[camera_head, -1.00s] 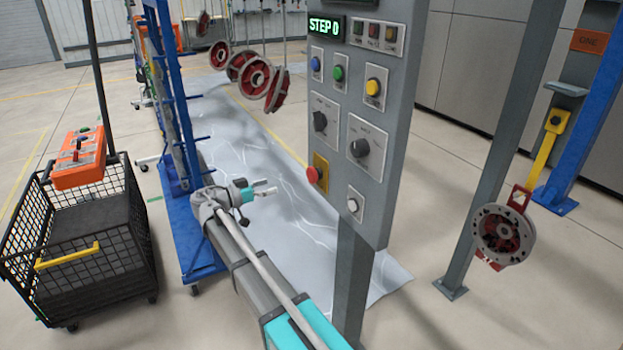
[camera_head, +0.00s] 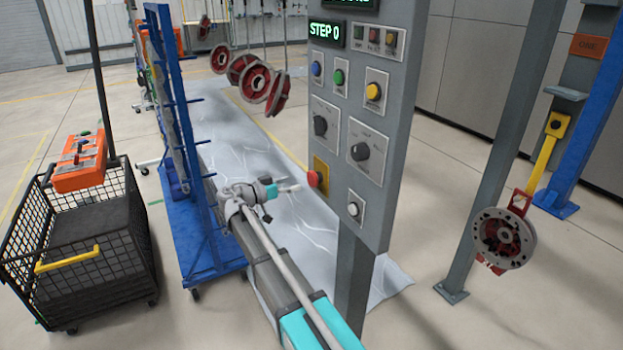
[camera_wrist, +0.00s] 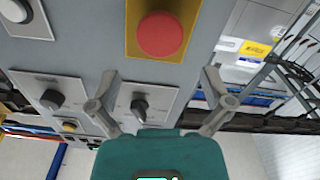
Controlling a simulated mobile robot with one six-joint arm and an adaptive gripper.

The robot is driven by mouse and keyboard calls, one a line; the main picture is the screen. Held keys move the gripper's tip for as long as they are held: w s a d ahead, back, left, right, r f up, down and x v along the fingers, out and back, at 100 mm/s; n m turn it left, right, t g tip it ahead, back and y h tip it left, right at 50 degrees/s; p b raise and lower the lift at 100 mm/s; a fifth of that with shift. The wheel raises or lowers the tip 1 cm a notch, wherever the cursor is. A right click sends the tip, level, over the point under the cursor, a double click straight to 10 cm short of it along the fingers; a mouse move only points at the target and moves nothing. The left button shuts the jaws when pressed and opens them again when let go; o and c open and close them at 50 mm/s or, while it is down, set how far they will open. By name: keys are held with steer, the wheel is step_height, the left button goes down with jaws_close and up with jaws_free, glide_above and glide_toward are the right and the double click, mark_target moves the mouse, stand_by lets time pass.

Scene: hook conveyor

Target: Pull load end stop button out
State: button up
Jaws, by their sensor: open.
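The red stop button (camera_head: 313,179) sits on a yellow plate (camera_head: 322,167) on the left edge of the grey control panel's front. In the wrist view the red button (camera_wrist: 162,35) is large, at the top centre, on its yellow plate. My gripper (camera_head: 290,187) points right at the button from the left, a small gap away. In the wrist view my gripper (camera_wrist: 158,85) has its two fingers spread wide and empty, with the button beyond and between them. Whether the button is pushed in or out cannot be told.
The grey panel (camera_head: 390,130) also carries rotary knobs (camera_head: 361,151), a white button (camera_head: 353,209) and blue, green and yellow buttons. A blue rack (camera_head: 165,90) and a black mesh cart (camera_head: 80,240) stand to the left. Red wheels (camera_head: 255,80) hang behind.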

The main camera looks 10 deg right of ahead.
mark_target(310, 178)
steer(key=shift+x, duration=3.4)
steer(key=c, duration=1.2)
steer(key=shift+s+a, duration=0.2)
steer(key=shift+a, duration=0.5)
steer(key=o, duration=1.2)
steer(key=v, duration=1.2)
